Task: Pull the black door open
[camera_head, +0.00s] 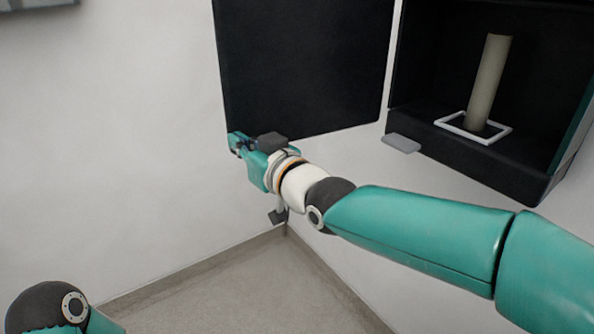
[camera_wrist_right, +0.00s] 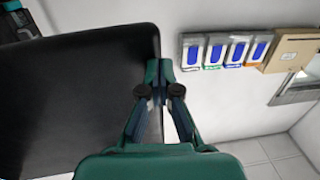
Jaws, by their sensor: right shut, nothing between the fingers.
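The black door (camera_head: 305,65) stands swung open, with its flat panel to the left of the black cabinet (camera_head: 460,155). My right gripper (camera_head: 236,142) is shut and empty at the door's lower left corner. In the right wrist view the door (camera_wrist_right: 80,95) fills the left side, and the gripper's fingers (camera_wrist_right: 161,70) lie along its free edge. I cannot tell whether they touch it. My left gripper is out of view; only part of my left arm shows at the lower left.
Inside the cabinet a beige cylinder (camera_head: 489,80) stands in a white square frame (camera_head: 452,128). A small grey plate (camera_head: 401,144) juts from the cabinet's lower left edge. The right wrist view shows several blue-and-white wall panels (camera_wrist_right: 235,50) and a beige box (camera_wrist_right: 292,48). The floor below is clear.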

